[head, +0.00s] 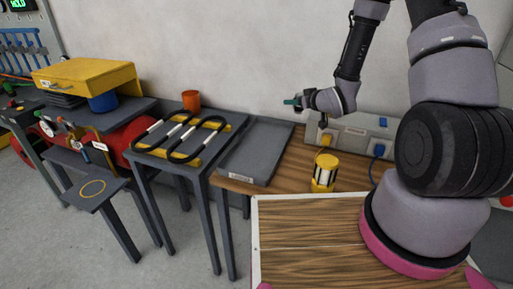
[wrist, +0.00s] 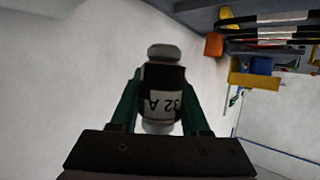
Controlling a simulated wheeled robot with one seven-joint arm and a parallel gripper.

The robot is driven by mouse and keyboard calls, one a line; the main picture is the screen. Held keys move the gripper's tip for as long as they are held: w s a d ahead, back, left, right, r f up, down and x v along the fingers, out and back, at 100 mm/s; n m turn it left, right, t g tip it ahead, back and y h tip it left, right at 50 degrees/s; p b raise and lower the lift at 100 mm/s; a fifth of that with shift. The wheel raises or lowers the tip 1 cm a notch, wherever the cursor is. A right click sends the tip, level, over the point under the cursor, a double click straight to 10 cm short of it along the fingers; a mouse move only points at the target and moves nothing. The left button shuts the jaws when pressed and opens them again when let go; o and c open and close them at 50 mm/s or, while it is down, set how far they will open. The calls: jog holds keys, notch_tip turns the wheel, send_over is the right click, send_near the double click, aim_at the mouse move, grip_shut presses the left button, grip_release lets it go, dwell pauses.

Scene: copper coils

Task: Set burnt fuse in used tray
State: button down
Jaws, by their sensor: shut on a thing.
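My gripper (head: 293,102) is at the end of the raised arm, above and behind the right side of the grey tray, pointing left. In the wrist view its green fingers are shut on a fuse (wrist: 162,88) with pale metal end caps, a blackened body and a white label reading "32 A". In the head view the fuse is too small to make out. The shallow grey tray (head: 256,152) lies on the table and looks empty. The label on its front edge is too small to read.
A yellow holder (head: 324,172) with pale pieces stands right of the tray. A grey box (head: 354,134) with yellow and blue plugs is behind it. A rack with black loops (head: 180,138) and an orange cup (head: 191,100) are to the left. A wooden board (head: 310,235) is in front.

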jog(key=a+f+n+g+y, duration=0.2)
jog(key=a+n+y, duration=0.2)
jog(key=a, duration=0.4)
jog(key=n+g+y, duration=0.3)
jog(key=n+g, duration=0.3)
jog(key=g, duration=0.1)
send_over(248, 156)
notch_tip(248, 156, down, 4)
notch_tip(248, 156, down, 10)
jog(key=shift+w, duration=0.1)
jog(key=shift+d+f, duration=0.1)
jog(key=shift+c, duration=1.9)
grip_release()
